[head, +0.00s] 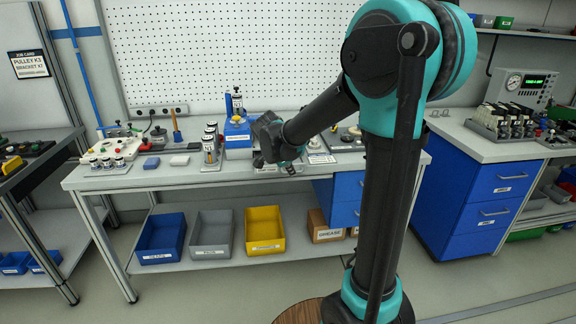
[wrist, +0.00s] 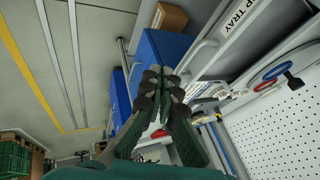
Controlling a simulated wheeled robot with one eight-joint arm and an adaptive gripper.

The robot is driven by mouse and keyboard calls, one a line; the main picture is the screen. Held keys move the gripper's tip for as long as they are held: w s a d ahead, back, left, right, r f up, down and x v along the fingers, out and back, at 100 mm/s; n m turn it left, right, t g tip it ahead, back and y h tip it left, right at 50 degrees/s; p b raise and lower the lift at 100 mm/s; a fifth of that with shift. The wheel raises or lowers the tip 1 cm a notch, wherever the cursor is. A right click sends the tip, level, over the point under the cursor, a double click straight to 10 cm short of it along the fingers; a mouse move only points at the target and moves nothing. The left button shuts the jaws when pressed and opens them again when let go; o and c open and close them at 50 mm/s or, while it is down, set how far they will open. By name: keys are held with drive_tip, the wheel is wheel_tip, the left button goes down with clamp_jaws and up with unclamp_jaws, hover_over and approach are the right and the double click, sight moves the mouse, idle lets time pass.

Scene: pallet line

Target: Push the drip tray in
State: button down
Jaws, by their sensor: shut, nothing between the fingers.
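In the wrist view, a white label ending in "P TRAY" (wrist: 238,16) is on a pale grey edge at the top, partly cut off by the frame. I cannot clearly tell how far the drip tray itself stands out. My gripper (wrist: 163,78) is shut and empty, with its fingertips apart from the labelled edge in the picture. In the head view my gripper (head: 288,166) is over the front part of the grey workbench (head: 130,178), right of its middle. My wrist and arm hide part of the bench top there, and I cannot pick out the tray.
Blue drawers (head: 346,190) are under the bench's right end. Blue, grey and yellow bins (head: 264,246) stand on the lower shelf by a cardboard box (head: 322,234). A blue device (head: 238,128) and several small parts stand on the bench. Another blue drawer unit (head: 482,198) is at right.

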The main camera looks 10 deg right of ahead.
drive_tip(key=w+d+f, duration=0.1)
drive_tip(key=w+f, duration=0.2)
drive_tip(key=w, duration=0.2)
drive_tip(key=shift+f, duration=0.2)
drive_tip(key=shift+w, duration=0.1)
drive_tip(key=w, duration=1.3)
drive_tip(key=shift+w, duration=0.4)
